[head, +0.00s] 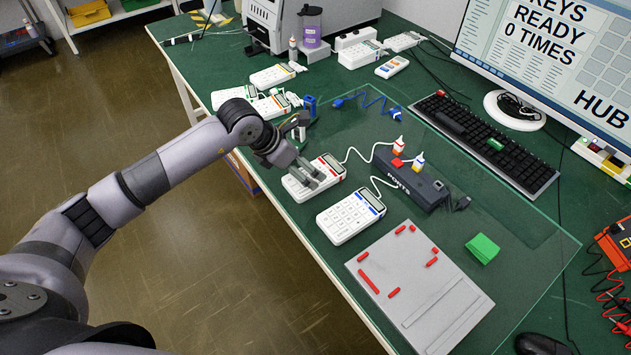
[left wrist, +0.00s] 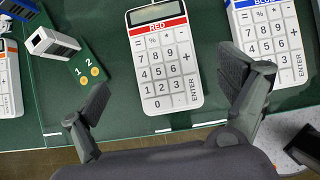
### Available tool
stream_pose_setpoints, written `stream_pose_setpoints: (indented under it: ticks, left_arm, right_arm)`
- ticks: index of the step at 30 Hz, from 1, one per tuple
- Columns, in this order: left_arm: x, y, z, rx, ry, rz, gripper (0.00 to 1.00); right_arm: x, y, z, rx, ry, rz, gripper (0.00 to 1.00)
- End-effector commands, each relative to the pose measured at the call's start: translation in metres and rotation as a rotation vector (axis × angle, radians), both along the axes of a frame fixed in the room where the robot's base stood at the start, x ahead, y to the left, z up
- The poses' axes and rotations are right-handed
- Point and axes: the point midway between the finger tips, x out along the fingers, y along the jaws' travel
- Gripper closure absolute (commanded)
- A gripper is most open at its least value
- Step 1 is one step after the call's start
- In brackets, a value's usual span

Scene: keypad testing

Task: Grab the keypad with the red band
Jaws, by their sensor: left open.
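The keypad with the red band (head: 297,191) lies on the green table near its front edge. In the left wrist view it is upright and labelled RED (left wrist: 168,62), with grey keys and a small display. My left gripper (head: 312,176) is open above this keypad and partly covers it in the head view. In the left wrist view the fingers of my left gripper (left wrist: 168,80) are spread to either side of the keypad, with nothing between them held. The keypad with the blue band (head: 347,220) lies just to its right; it also shows in the left wrist view (left wrist: 268,45).
A dark ports box (head: 428,190) with white cables sits behind the keypads. A grey board (head: 445,310) with red pieces lies to the right. A green card marked 1 and 2 (left wrist: 88,82) lies left of the red keypad. More keypads (head: 272,76) stand farther back.

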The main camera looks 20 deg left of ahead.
Motion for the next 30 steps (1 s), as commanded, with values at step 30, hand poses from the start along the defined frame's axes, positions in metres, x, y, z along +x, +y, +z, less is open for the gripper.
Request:
stream_pose_setpoints:
  ticks: [30]
  left_arm:
    - [0.019,-0.019,-0.046,-0.001,-0.001,0.0,0.25]
  right_arm:
    - [0.0,-0.003,-0.03,-0.003,0.0,0.001,0.6]
